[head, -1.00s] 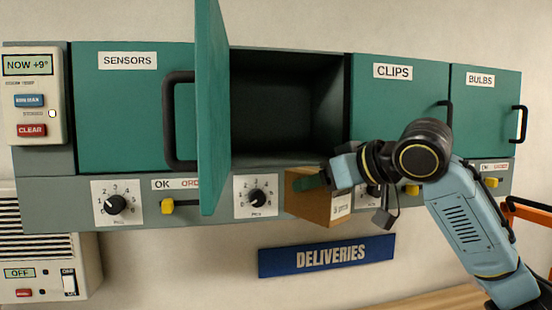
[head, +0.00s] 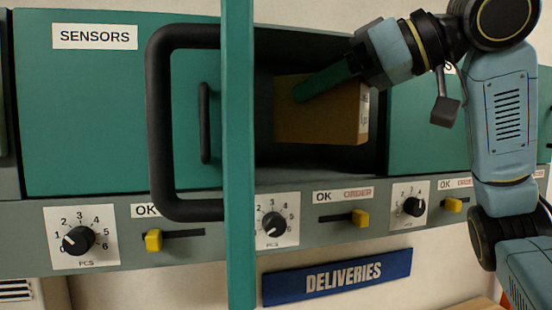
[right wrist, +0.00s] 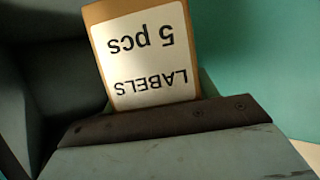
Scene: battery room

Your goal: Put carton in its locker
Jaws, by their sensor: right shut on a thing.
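The brown carton (head: 318,118) is at the mouth of the open, dark locker (head: 364,158) in the head view, its underside above the locker's floor line. How far inside it is, I cannot tell. My right gripper (head: 318,84) is shut on the carton, reaching in from the right. In the right wrist view the carton (right wrist: 103,14) shows a white label (right wrist: 145,55) reading "LABELS 5 pcs", upside down. The locker's green door (head: 238,130) stands open, seen nearly edge-on, with its black handle (head: 160,120). My left gripper is not in view.
The shut SENSORS locker (head: 100,110) is on the left; another shut green locker (head: 415,125) is right of the opening, partly behind my arm. Below runs a panel with dials (head: 275,223) and yellow sliders (head: 360,217). A blue DELIVERIES sign (head: 337,277) hangs underneath.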

